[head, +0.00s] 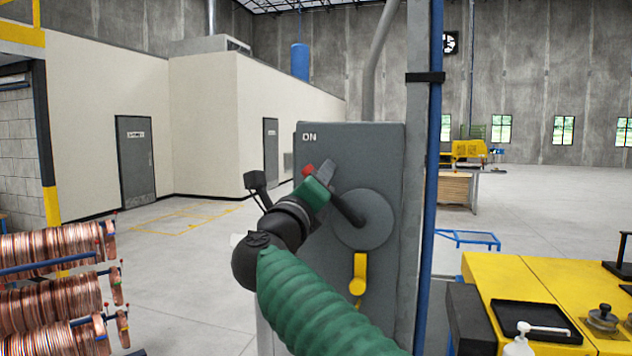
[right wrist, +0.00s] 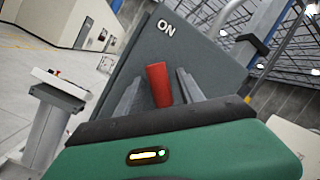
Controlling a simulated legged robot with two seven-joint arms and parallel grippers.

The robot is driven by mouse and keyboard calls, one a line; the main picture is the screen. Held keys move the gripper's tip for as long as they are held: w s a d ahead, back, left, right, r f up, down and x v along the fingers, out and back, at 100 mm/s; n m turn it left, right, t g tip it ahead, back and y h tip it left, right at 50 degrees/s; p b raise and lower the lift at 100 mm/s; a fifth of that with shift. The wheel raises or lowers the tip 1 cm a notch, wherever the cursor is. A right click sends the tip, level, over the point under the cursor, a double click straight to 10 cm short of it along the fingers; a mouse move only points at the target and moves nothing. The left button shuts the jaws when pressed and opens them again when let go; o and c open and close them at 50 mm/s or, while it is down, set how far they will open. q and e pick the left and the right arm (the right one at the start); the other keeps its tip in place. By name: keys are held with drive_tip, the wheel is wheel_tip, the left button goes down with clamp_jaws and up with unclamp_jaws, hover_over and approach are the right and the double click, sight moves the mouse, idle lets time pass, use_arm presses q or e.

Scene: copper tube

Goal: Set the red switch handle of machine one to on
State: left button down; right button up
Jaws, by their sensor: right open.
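The red switch handle (head: 307,170) sits up and left of a round grey disc on the grey switch box (head: 385,155) marked ON. A dark lever (head: 347,209) runs from the disc toward it. The handle is mostly hidden behind my right gripper (head: 321,178) in the head view. In the right wrist view the red handle (right wrist: 158,84) stands between the two grey fingers of my right gripper (right wrist: 156,85), with gaps on both sides. The fingers are open. Whether either touches the handle cannot be told. My left gripper is not in view.
A yellow latch (head: 359,272) hangs low on the box. A blue and grey post (head: 428,150) stands at its right. Copper coils (head: 50,255) are at the left, a yellow table (head: 540,280) at the right. Open floor lies behind.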

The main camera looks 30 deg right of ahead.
drive_tip(key=b+v, duration=0.6)
drive_tip(key=v, duration=1.1)
drive_tip(key=shift+w+d, duration=0.1)
